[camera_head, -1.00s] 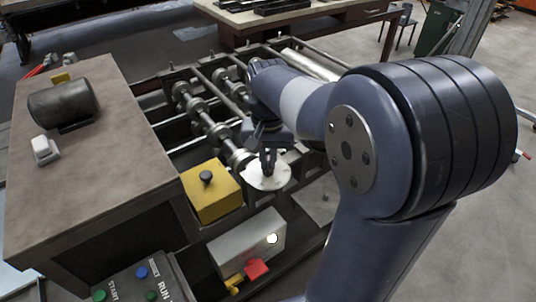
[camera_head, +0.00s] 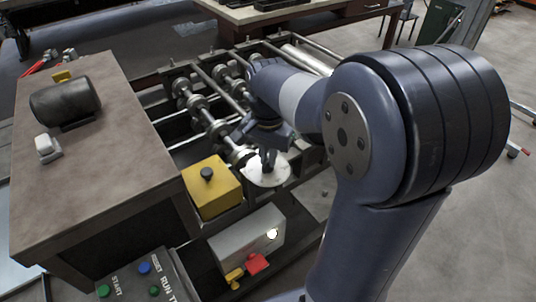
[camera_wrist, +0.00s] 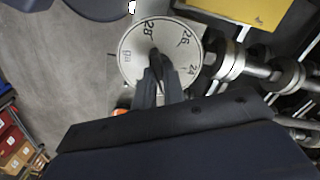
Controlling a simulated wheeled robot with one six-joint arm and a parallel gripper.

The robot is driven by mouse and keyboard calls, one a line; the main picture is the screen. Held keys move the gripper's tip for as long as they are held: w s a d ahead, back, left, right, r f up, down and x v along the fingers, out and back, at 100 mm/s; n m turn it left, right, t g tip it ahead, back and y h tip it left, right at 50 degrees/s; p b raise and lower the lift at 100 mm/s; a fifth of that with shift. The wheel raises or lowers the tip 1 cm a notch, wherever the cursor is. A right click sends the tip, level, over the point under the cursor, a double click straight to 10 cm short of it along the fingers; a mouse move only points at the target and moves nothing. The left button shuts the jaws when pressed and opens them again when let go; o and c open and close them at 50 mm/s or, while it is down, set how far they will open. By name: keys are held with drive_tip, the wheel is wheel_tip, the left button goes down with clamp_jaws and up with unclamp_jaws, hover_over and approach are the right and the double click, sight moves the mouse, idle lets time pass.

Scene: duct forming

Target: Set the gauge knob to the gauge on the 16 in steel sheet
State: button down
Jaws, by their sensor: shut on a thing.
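The gauge dial (camera_head: 280,175) is a round white plate on the near end of the roller machine. In the wrist view the dial (camera_wrist: 132,67) shows the marks 28, 26 and 24 and the letters "ga". My gripper (camera_wrist: 158,68) is shut on the dark gauge knob (camera_wrist: 154,54) at the dial's centre; in the head view my gripper (camera_head: 268,160) points down over the dial. The fingers partly hide the knob, and I cannot tell which mark it points to. I cannot make out the 16 in steel sheet or its marking.
A yellow box with a black knob (camera_head: 207,174) stands just left of the dial. A control panel (camera_head: 150,280) with START and RUN labels is at the lower left. Rollers (camera_head: 205,115) run behind the dial. A brown table (camera_head: 110,150) stands at left.

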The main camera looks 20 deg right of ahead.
drive_tip(key=c, duration=1.5)
unclamp_jaws()
wheel_tip(320, 180, up, 11)
drive_tip(key=shift+f, duration=0.15)
wheel_tip(320, 180, down, 11)
drive_tip(key=shift+r, duration=0.1)
